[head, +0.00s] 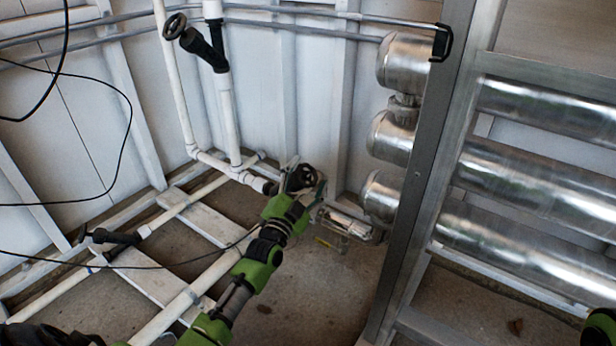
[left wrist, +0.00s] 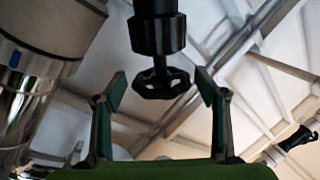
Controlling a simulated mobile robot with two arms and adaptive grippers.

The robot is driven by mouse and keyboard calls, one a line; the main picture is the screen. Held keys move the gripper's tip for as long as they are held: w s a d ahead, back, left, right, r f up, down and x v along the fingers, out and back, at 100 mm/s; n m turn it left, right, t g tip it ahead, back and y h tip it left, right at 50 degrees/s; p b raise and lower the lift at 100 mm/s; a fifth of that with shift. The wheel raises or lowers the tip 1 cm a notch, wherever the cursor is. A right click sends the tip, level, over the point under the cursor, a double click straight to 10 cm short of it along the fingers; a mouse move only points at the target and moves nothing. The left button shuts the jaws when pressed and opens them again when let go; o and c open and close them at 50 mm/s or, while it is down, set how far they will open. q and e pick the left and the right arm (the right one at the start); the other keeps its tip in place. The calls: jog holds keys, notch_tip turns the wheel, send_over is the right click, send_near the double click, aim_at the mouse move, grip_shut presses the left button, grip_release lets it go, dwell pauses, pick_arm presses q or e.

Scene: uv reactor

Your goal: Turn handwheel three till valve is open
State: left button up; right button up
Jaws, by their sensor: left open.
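A black handwheel (head: 302,177) sits low on the white piping near the middle of the head view. In the left wrist view the handwheel (left wrist: 160,84) hangs from a black valve body (left wrist: 157,32). My left gripper (head: 304,183) is at this handwheel. In the left wrist view its two fingers stand apart on either side of the wheel, with a gap at each side. I see no number on any wheel, so I cannot tell which is three.
Another black handwheel (head: 175,26) is on an upper pipe at the back left. A black valve (head: 108,237) lies low at the left. Shiny metal cylinders (head: 398,138) and a metal post (head: 424,170) stand right of my left arm. Black cables hang at the left.

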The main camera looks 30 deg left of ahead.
pick_arm(q)
jog(key=s+f, duration=0.2)
jog(key=s, duration=0.9)
jog(key=shift+s+d, duration=0.4)
jog(key=shift+s+f, duration=0.1)
jog(key=shift+f, duration=0.05)
